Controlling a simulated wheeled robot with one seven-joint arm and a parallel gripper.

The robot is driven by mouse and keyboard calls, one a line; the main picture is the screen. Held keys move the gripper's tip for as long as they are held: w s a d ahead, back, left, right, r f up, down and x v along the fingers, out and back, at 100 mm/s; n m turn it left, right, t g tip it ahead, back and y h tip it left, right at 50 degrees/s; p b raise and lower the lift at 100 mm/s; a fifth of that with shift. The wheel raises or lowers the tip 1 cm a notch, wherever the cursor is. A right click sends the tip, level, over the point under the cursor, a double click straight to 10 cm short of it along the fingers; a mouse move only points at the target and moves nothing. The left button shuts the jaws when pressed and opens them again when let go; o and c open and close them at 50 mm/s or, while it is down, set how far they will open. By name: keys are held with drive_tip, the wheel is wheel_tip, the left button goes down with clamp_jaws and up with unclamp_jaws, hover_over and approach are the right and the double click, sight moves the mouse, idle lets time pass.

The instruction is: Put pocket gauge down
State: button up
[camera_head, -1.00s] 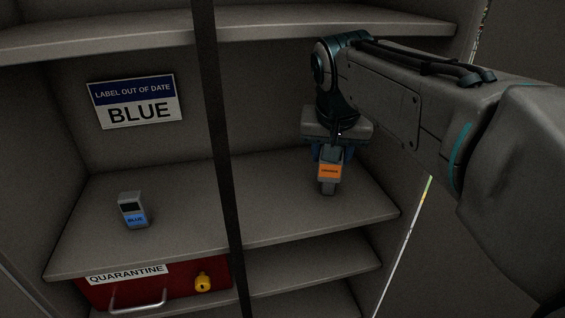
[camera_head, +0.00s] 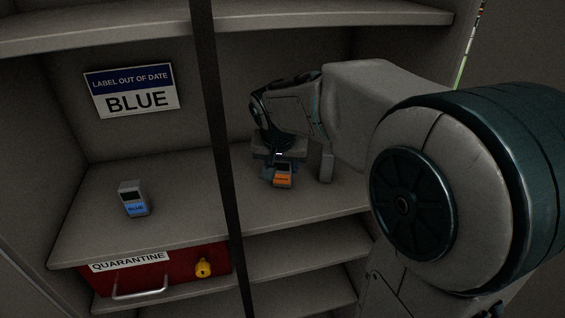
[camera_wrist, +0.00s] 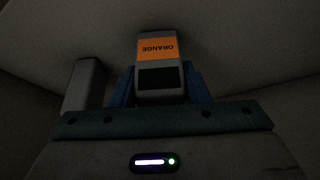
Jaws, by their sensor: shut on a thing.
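The pocket gauge (camera_head: 282,180) is a small grey block with a dark screen and an orange label. My gripper (camera_head: 275,168) is shut on it, low over the right part of the middle shelf (camera_head: 190,190). I cannot tell whether the gauge touches the shelf. In the wrist view, the gauge (camera_wrist: 160,78) sits between the blue fingers of my gripper (camera_wrist: 160,88), with its label reading ORANGE upside down. The fingers partly hide its sides.
A plain grey upright block (camera_head: 326,166) stands just right of my gripper. A gauge labelled BLUE (camera_head: 133,199) stands at the shelf's left, below a BLUE sign (camera_head: 133,91). A dark post (camera_head: 222,130) crosses in front. A red QUARANTINE box (camera_head: 190,268) is below.

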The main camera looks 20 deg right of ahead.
drive_tip(key=shift+f, duration=0.2)
drive_tip(key=o, duration=1.1)
drive_tip(key=shift+r, duration=0.1)
drive_tip(key=shift+r, duration=0.15)
drive_tip(key=shift+s+r, duration=0.1)
drive_tip(key=shift+r, duration=0.15)
drive_tip(key=s+v, duration=0.1)
drive_tip(key=v, duration=0.6)
drive_tip(key=s+f+n+y, duration=0.1)
drive_tip(key=s+f+n, duration=0.1)
drive_tip(key=s+f, duration=0.3)
drive_tip(key=s+d+f+n+g, duration=0.1)
drive_tip(key=s+f+n, duration=0.1)
drive_tip(key=s+f, duration=0.4)
drive_tip(key=s, duration=0.5)
drive_tip(key=shift+f+g+y, duration=0.3)
drive_tip(key=shift+y, duration=0.1)
